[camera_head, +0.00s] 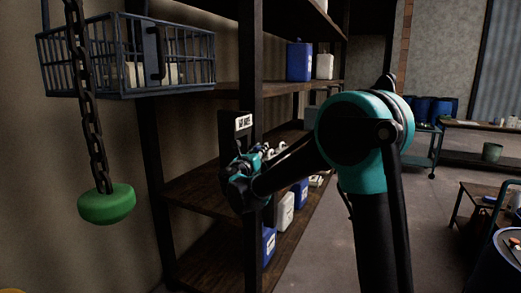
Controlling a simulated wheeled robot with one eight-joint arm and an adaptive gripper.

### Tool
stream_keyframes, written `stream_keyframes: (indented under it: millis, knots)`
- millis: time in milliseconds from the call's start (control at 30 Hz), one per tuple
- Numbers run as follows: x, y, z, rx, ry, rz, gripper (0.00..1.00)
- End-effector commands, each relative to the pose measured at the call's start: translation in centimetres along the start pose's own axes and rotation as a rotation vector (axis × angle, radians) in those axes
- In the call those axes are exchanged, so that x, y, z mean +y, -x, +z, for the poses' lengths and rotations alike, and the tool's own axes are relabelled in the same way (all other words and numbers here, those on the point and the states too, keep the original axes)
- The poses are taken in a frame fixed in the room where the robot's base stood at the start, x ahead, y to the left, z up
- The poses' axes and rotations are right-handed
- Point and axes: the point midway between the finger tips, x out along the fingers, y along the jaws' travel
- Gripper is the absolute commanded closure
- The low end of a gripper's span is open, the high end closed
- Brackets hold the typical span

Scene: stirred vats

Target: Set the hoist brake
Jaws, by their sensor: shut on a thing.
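The hoist brake is a dark upright plate (231,131) on the shelf post, with a small white label (243,123) near its top. The label's print is too small to read surely. My gripper (243,166) is right at the plate, just below the label, and is shut on the brake's handle. My own wrist and fingers cover most of the handle, so its angle cannot be told. A dark chain (85,90) hangs at the left with a green rounded weight (107,204) at its end.
A blue wire cage (125,86) hangs beside the chain. Wooden shelves (200,193) hold blue jugs (299,61) and white ones (285,212) close around my arm. Benches (460,126) and a drum (497,262) stand at the right. Open floor (430,220) lies between.

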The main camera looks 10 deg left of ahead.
Motion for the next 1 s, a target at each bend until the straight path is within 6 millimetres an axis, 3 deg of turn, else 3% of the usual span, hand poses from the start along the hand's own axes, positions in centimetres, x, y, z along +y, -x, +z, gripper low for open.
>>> stream_keyframes:
  millis: [1000]
  knots:
    - [0.04, 0.07, -0.22, 0.942, -0.073, 0.172, 1.0]
